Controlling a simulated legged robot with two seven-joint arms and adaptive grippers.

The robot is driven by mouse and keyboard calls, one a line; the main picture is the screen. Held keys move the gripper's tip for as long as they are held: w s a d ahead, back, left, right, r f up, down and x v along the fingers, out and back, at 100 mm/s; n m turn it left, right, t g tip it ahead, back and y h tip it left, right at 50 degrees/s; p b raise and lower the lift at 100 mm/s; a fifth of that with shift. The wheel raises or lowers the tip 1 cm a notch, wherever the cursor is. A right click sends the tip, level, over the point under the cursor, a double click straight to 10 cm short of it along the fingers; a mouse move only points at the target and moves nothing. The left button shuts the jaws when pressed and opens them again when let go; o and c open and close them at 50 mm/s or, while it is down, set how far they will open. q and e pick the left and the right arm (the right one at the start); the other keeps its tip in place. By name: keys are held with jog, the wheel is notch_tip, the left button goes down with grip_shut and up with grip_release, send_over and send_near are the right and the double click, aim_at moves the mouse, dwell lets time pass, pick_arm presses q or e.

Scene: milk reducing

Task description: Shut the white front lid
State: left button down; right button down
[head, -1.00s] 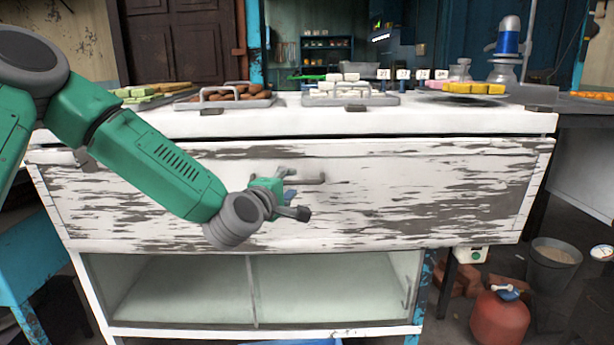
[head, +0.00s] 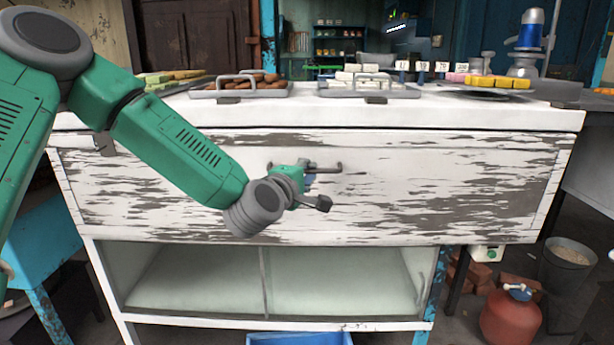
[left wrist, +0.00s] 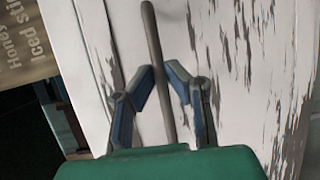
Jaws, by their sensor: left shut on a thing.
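The white front lid (head: 430,190) is a wide panel with peeling paint on the front of the white counter. It stands roughly upright under the counter top, with a thin dark line along its top edge. A dark bar handle (head: 335,167) sits near its upper middle; it also shows in the left wrist view as a rod (left wrist: 150,25). My left gripper (head: 310,176) is at this handle. In the left wrist view, the fingers of my left gripper (left wrist: 160,72) are on either side of the rod, shut on it. My right gripper is in neither view.
Trays of sweets, one a metal tray (head: 235,91), stand on the counter top (head: 480,117). Below the lid is an open shelf (head: 340,280). A blue crate (head: 300,339) is on the floor below. A red canister (head: 510,320) and a bucket (head: 567,270) stand at right.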

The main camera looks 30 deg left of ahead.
pick_arm(q)
jog(key=shift+w+a+y, duration=0.15)
jog(key=shift+w+a, duration=0.2)
jog(key=shift+a, duration=0.2)
jog(key=shift+w+a+y, duration=0.15)
jog(key=shift+w+a, duration=0.2)
jog(key=shift+a, duration=0.2)
jog(key=c, duration=2.2)
grip_release()
jog(key=shift+w+a+f, duration=0.15)
jog(key=shift+w+a, duration=0.1)
jog(key=o, duration=0.6)
jog(key=s+d+r, duration=0.1)
jog(key=s+d, duration=0.1)
jog(key=s, duration=0.9)
jog(key=shift+s, duration=0.4)
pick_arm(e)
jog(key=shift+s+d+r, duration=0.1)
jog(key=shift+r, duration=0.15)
pick_arm(q)
jog(key=shift+a, duration=0.2)
